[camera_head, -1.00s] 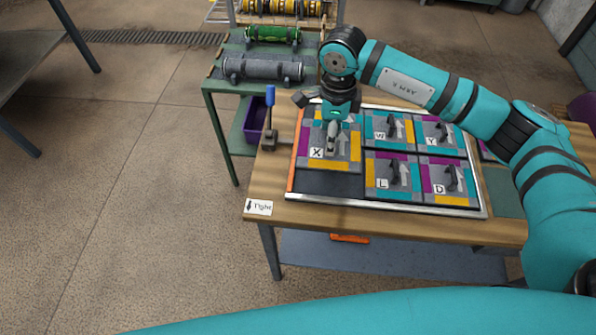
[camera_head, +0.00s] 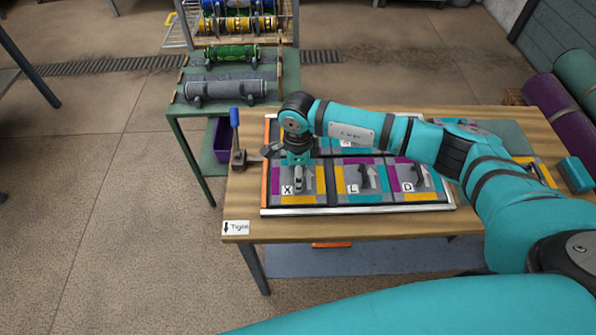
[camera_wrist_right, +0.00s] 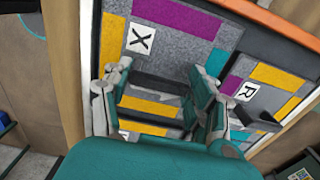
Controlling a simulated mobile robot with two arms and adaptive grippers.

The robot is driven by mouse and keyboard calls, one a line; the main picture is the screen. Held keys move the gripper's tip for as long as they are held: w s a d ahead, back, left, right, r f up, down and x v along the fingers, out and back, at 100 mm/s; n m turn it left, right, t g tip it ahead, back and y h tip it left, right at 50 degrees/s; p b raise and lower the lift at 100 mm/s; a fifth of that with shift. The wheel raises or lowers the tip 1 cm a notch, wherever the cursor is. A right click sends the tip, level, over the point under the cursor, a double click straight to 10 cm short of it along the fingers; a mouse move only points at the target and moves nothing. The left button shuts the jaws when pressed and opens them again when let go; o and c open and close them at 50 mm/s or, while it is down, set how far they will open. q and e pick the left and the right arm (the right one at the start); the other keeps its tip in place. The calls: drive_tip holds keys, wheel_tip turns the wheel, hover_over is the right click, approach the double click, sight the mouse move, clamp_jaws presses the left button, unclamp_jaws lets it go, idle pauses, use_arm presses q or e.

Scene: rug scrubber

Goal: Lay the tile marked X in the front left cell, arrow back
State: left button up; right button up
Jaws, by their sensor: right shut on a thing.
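The tile marked X (camera_head: 310,197) is at the front left cell of the framed tray (camera_head: 360,209), beside the tile marked L (camera_head: 352,198). Its grey arrow points to the back. The X tile also shows in the right wrist view (camera_wrist_right: 168,45). My right gripper (camera_head: 298,178) is over the tile, shut on its dark handle; its fingers show in the wrist view (camera_wrist_right: 160,85). I cannot tell whether the tile lies fully flat. My left gripper is not in view.
The tile marked D (camera_head: 408,197) sits right of L. My arm hides much of the back row. A "Tight" label (camera_head: 236,228) marks the table's front left corner. A green rack (camera_head: 180,103) stands behind left.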

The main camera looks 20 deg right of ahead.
drive_tip(key=shift+f, duration=0.15)
drive_tip(key=o, duration=1.4)
drive_tip(key=shift+r, duration=0.35)
drive_tip(key=shift+r+b, duration=1.35)
drive_tip(key=shift+r, duration=4.5)
